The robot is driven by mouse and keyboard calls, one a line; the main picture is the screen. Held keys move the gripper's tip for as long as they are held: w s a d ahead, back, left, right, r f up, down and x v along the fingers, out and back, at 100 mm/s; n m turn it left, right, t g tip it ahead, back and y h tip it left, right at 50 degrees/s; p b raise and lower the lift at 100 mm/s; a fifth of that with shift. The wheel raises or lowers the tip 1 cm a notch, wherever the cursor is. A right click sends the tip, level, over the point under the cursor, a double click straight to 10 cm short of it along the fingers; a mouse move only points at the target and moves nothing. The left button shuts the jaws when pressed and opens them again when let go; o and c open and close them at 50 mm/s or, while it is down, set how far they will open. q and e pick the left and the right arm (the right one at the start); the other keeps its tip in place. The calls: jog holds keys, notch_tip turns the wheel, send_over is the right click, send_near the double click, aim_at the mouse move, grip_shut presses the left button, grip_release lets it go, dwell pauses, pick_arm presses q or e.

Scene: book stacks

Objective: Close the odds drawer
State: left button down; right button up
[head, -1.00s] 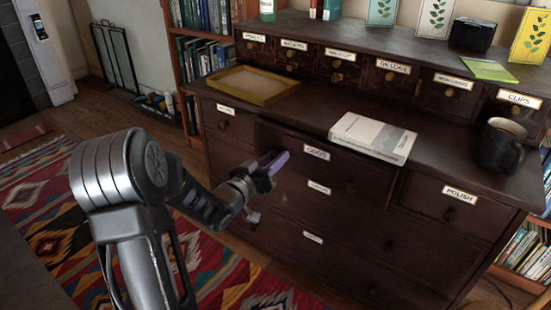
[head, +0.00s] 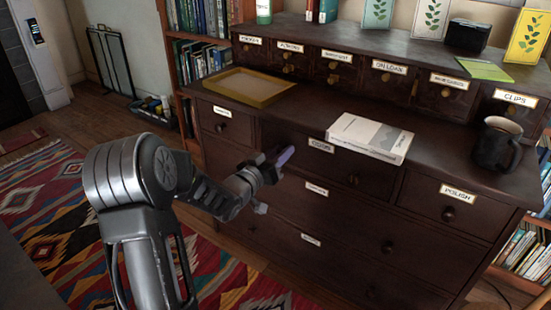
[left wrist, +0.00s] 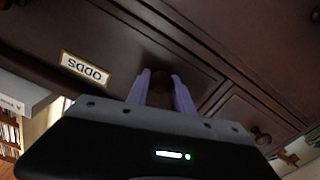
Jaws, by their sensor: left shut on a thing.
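The odds drawer (head: 310,163) is the wide top-middle drawer of the dark wooden chest, with a small label reading ODDS. Its front looks flush or nearly flush with its neighbours; I cannot tell exactly. The label also shows upside down in the left wrist view (left wrist: 86,69). My left gripper (head: 281,157) is at the left part of this drawer's front. In the left wrist view its two purple fingers (left wrist: 161,88) are shut on a dark round knob (left wrist: 161,79) of the drawer. My right gripper is in neither view.
A grey-white book (head: 370,137) lies on the chest top just above the odds drawer. A yellow-rimmed tray (head: 245,101) and a dark mug (head: 496,145) also stand there. The polish drawer (head: 440,212) is to the right. A patterned rug (head: 65,225) covers the floor.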

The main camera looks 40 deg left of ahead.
pick_arm(q)
jog(key=c, duration=1.2)
grip_release()
jog(key=shift+w, duration=0.2)
jog(key=shift+o, duration=0.4)
jog(key=shift+d, duration=0.25)
jog(key=shift+s, duration=0.4)
jog(key=s+p, duration=0.2)
jog(key=s, duration=0.5)
jog(key=shift+a, duration=0.3)
jog(key=shift+s, duration=0.1)
